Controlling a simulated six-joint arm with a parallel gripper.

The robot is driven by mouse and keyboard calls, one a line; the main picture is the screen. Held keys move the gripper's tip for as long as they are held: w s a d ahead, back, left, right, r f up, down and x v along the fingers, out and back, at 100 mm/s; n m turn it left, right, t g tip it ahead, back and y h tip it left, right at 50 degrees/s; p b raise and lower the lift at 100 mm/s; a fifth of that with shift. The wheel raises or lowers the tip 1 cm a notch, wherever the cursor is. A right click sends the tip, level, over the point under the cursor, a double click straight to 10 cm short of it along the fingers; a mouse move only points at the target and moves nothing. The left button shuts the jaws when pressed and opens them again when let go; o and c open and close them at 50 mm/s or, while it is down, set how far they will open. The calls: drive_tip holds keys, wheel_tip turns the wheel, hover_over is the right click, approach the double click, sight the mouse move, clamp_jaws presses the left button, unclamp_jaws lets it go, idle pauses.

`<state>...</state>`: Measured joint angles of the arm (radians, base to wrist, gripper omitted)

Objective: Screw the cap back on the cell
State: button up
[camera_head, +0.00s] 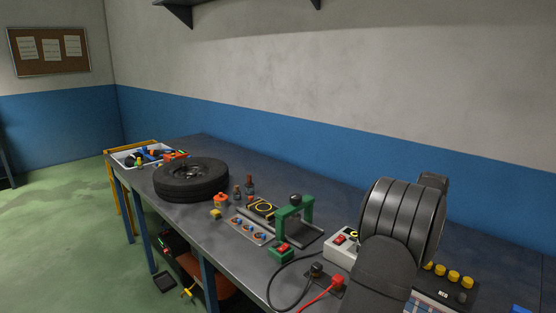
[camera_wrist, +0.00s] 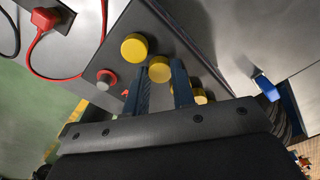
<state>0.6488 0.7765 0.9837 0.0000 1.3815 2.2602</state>
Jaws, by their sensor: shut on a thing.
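The battery (camera_wrist: 140,25) is a dark box with a row of round yellow caps on its top. It also shows at the lower right of the head view (camera_head: 424,286), partly behind my arm. My gripper (camera_wrist: 159,73) is over the battery, its two blue-grey fingers shut on a yellow cap (camera_wrist: 159,69). I cannot tell whether this cap is seated or raised. Another yellow cap (camera_wrist: 134,47) sits beside it, and one more (camera_wrist: 199,96) shows partly behind a finger. In the head view, my fingers are hidden behind my arm; a yellow cap (camera_head: 453,275) shows there.
A round red-and-grey post (camera_wrist: 106,79) stands on the battery near my fingers. A red clamp (camera_wrist: 38,47) with its lead lies beside the battery. A blue object (camera_wrist: 266,86) lies on the other side. A tyre (camera_head: 191,180) and green press frame (camera_head: 295,215) stand farther along the bench.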

drive_tip(key=o, duration=0.4)
drive_tip(key=shift+o, duration=0.2)
drive_tip(key=n, duration=1.2)
drive_tip(key=shift+n, duration=0.4)
drive_tip(key=c, duration=0.4)
drive_tip(key=shift+c, duration=0.3)
